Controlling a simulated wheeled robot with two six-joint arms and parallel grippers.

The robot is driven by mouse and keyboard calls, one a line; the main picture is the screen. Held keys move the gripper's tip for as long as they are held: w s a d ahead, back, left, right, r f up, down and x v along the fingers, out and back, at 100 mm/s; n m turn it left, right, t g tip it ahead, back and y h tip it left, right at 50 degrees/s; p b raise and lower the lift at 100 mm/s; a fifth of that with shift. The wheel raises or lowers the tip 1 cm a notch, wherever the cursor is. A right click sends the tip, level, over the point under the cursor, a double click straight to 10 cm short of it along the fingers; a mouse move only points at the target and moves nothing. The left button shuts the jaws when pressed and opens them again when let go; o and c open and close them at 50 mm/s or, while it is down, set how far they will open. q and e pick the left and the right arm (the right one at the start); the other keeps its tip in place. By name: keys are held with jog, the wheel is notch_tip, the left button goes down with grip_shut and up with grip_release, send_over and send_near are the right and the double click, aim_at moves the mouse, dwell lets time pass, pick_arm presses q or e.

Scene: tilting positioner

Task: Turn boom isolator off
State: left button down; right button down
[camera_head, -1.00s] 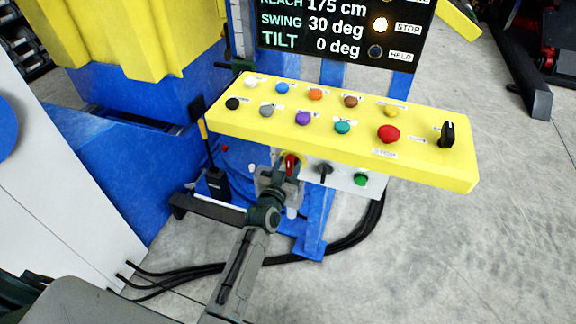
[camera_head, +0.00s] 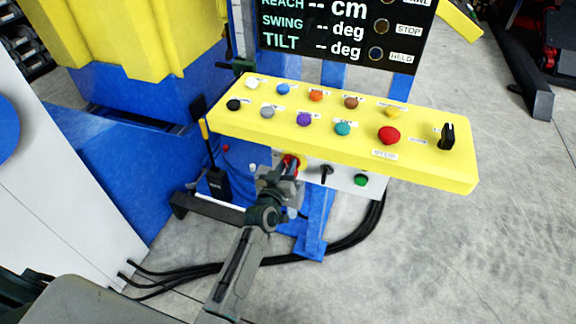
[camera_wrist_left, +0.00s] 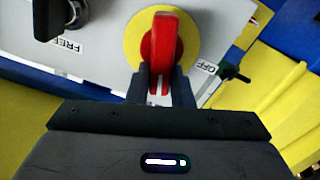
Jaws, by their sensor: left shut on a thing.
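The boom isolator is a red rotary handle (camera_wrist_left: 160,50) on a yellow disc (camera_wrist_left: 188,32), with an OFF label (camera_wrist_left: 208,68) beside it in the left wrist view. In the head view the red handle (camera_head: 291,161) shows under the yellow control panel, on a white plate. My left gripper (camera_wrist_left: 162,85) is shut on the near end of the red handle, one finger on each side. In the head view my left gripper (camera_head: 276,178) reaches the handle from below. My right gripper is not in view.
The yellow panel (camera_head: 330,128) with several coloured buttons overhangs the isolator. A black selector (camera_head: 326,173) and a green button (camera_head: 361,180) sit right of it. The display (camera_head: 340,30) shows dashes. Black cables (camera_head: 345,240) lie on the floor below.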

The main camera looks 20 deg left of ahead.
pick_arm(q)
jog(key=n, duration=0.3)
jog(key=shift+a+f, duration=0.15)
jog(key=shift+a, duration=0.1)
jog(key=n, duration=0.3)
jog(key=f+n, duration=0.1)
jog(key=n, duration=0.3)
jog(key=a+n, duration=0.1)
jog(key=n, duration=0.3)
jog(key=shift+f, duration=0.35)
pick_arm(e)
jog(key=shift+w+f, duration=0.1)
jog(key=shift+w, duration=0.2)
pick_arm(q)
jog(key=c, duration=1.3)
grip_release()
jog(key=shift+s+a+b, duration=0.15)
jog(key=shift+s+b, duration=0.45)
jog(key=shift+s, duration=4.8)
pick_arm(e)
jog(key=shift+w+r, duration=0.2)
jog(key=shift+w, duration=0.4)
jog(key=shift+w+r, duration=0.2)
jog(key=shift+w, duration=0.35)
